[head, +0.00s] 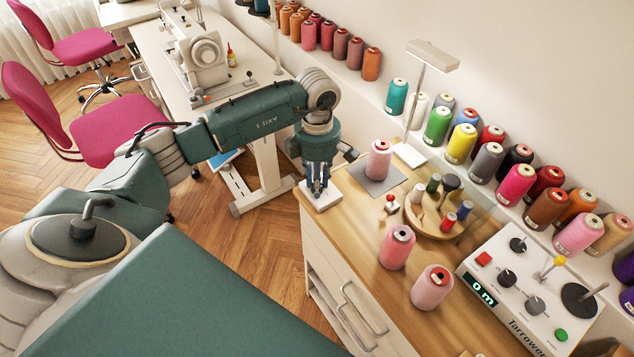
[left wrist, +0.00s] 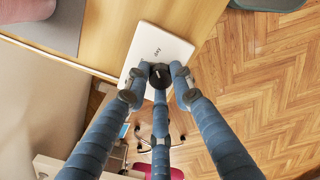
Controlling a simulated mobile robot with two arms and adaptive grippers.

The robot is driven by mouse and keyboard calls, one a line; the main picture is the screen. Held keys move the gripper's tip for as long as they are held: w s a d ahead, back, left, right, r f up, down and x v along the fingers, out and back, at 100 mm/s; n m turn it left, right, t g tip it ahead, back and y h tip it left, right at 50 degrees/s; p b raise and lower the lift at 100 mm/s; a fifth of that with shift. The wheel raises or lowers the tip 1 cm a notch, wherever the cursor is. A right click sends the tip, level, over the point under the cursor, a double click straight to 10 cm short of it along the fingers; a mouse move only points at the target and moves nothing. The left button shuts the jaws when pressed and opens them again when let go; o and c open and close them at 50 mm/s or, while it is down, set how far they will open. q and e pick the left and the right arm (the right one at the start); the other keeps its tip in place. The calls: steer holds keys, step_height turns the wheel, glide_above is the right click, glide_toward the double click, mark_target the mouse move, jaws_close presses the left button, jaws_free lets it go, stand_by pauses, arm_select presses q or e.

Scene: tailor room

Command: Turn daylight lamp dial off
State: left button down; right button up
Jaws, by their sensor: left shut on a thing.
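A small white dial box (head: 324,202) sits at the near left corner of the wooden table. In the left wrist view, the box (left wrist: 176,44) has short dark lettering and a round black dial (left wrist: 160,74). My left gripper (head: 318,188) points down over the box. In the left wrist view, my left gripper (left wrist: 158,84) has its three blue fingers closed in around the dial. The dial's exact turn is hard to read, as the fingers partly cover it. A white lamp (head: 432,55) stands on a thin stem at the back of the table. My right gripper is out of view.
A pink spool (head: 379,160) stands on a grey mat (head: 372,180) right of the gripper. A round spool holder (head: 436,218), more pink spools (head: 397,247) and a white control panel (head: 530,290) fill the table's right. A sewing table (head: 150,45) stands behind my left arm.

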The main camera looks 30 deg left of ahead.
arm_select(q)
steer(key=n+b, duration=0.1)
steer(key=n, duration=0.3)
steer(key=shift+w+d+n, duration=0.1)
steer(key=shift+n, duration=0.2)
steer(key=n+b, duration=0.1)
steer(key=n, duration=0.4)
steer(key=shift+r, duration=0.1)
steer(key=n, duration=0.9)
steer(key=shift+w+a+r+n, duration=0.1)
steer(key=shift+a+r+n, duration=0.1)
steer(key=shift+n, duration=0.2)
steer(key=c, duration=1.7)
jaws_free()
steer(key=shift+o, duration=1.1)
steer(key=shift+f, duration=0.15)
